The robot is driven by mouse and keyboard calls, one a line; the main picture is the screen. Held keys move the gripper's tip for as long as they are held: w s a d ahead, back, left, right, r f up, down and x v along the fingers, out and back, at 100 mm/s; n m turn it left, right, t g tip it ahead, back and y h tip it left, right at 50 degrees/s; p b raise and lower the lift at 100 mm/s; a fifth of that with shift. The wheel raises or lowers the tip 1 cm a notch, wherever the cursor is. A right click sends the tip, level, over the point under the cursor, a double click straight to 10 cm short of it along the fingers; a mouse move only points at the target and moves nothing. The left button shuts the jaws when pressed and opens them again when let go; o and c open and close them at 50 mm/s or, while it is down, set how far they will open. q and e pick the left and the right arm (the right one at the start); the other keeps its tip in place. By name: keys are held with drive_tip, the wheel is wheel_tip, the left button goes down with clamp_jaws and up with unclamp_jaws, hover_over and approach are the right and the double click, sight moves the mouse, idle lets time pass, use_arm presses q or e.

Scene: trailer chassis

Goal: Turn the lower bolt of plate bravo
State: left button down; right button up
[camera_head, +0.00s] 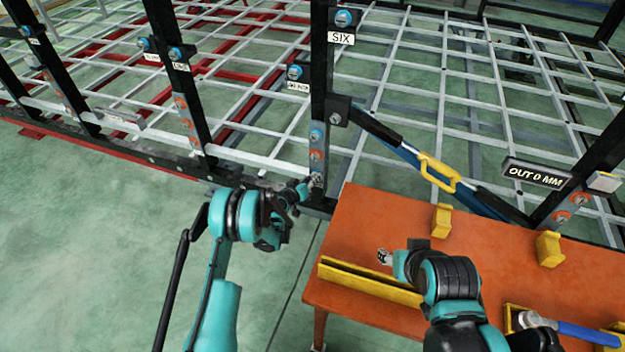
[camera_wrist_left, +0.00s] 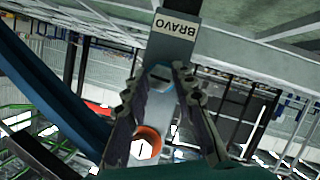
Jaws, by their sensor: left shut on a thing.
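The grey plate bravo (camera_wrist_left: 172,45), with its white BRAVO label, shows in the left wrist view. In the head view a grey plate (camera_head: 317,146) on the black post carries a blue-ringed bolt (camera_head: 316,135) and an orange-ringed bolt (camera_head: 316,155). My left gripper (camera_head: 314,181) is at this plate's lower end, below the orange-ringed bolt. An orange-ringed bolt (camera_wrist_left: 146,142) shows between the fingers' lower parts. My right gripper (camera_head: 384,257) hovers over the orange table; its opening is unclear.
The orange table (camera_head: 375,215) stands right of the post, with a yellow rail (camera_head: 370,284), yellow blocks (camera_head: 441,220) and a blue-handled hammer (camera_head: 560,327). A blue bar with a yellow handle (camera_head: 438,172) slants behind it. A sign (camera_head: 537,174) reads OUT 0 MM. Green floor is clear at left.

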use_arm(q)
drive_tip(key=shift+w+n, duration=0.1)
drive_tip(key=shift+n, duration=0.3)
drive_tip(key=c, duration=1.2)
unclamp_jaws()
drive_tip(key=v, duration=0.7)
drive_tip(key=shift+a, duration=0.15)
